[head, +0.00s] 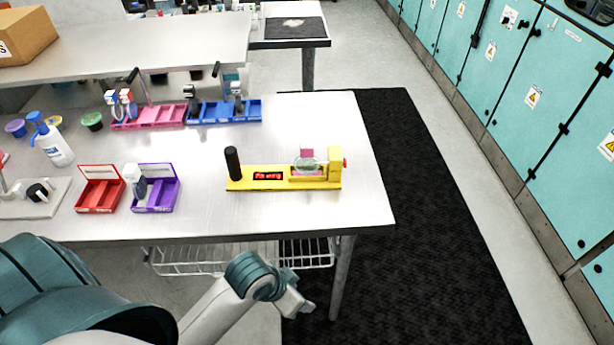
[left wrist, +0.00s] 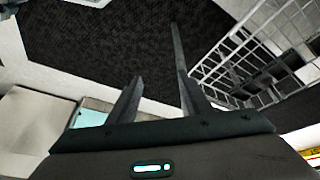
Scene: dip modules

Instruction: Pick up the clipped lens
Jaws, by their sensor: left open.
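A clear round lens (head: 307,165) sits at the right end of a yellow fixture (head: 240,182) on the table, in front of a small pink piece (head: 306,153). I cannot tell exactly how the lens is clipped. The fixture has a red display and an upright black handle at its left end. A bit of the yellow fixture shows at the right edge of the left wrist view. My left gripper (left wrist: 157,52) is open and empty over the dark floor mat. My right gripper is out of view.
Red (head: 97,197) and purple (head: 166,195) bins stand left of the fixture; pink (head: 150,117) and blue (head: 230,111) trays stand behind it. A wire rack (head: 200,262) hangs under the table. The tabletop around the fixture is clear.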

